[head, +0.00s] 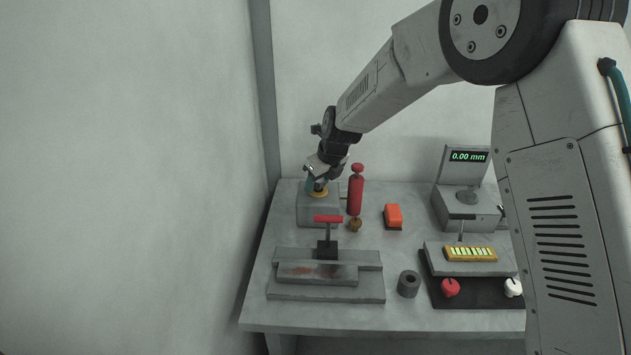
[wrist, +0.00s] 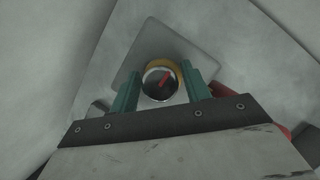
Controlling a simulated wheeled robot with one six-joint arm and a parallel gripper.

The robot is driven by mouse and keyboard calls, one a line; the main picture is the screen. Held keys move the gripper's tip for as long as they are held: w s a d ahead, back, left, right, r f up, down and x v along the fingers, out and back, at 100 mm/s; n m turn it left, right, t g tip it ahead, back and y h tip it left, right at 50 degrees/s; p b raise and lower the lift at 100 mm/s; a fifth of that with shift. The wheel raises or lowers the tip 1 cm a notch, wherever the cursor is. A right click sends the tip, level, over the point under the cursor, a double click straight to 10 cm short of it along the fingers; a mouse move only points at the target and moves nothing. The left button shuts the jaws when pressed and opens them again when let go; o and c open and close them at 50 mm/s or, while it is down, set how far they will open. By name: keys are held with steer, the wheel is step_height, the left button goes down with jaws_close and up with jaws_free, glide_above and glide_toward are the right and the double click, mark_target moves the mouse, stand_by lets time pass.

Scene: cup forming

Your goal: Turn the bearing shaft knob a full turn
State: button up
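The bearing shaft knob (wrist: 154,90) is a round dark knob with a pale rim and a red pointer mark, in the wrist view. A yellow-orange collar (wrist: 158,63) shows behind it on a grey block (wrist: 185,45). My gripper (wrist: 161,72) has two green fingers, one on each side of the knob. A narrow gap shows between the knob and the right finger, so the gripper looks open around it. In the head view my gripper (head: 317,180) points down over the grey block (head: 318,207) at the back left of the bench; the knob is mostly hidden there.
A red cylinder (head: 355,194) stands close right of the block. A red T-handle (head: 328,219) rises from a stepped grey fixture (head: 325,291) in front. An orange box (head: 393,214), a gauge reading 0.00 mm (head: 468,156) and a dark ring (head: 408,284) are farther right.

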steer(key=c, duration=0.6)
steer(key=shift+a, duration=0.1)
steer(key=shift+n, duration=0.3)
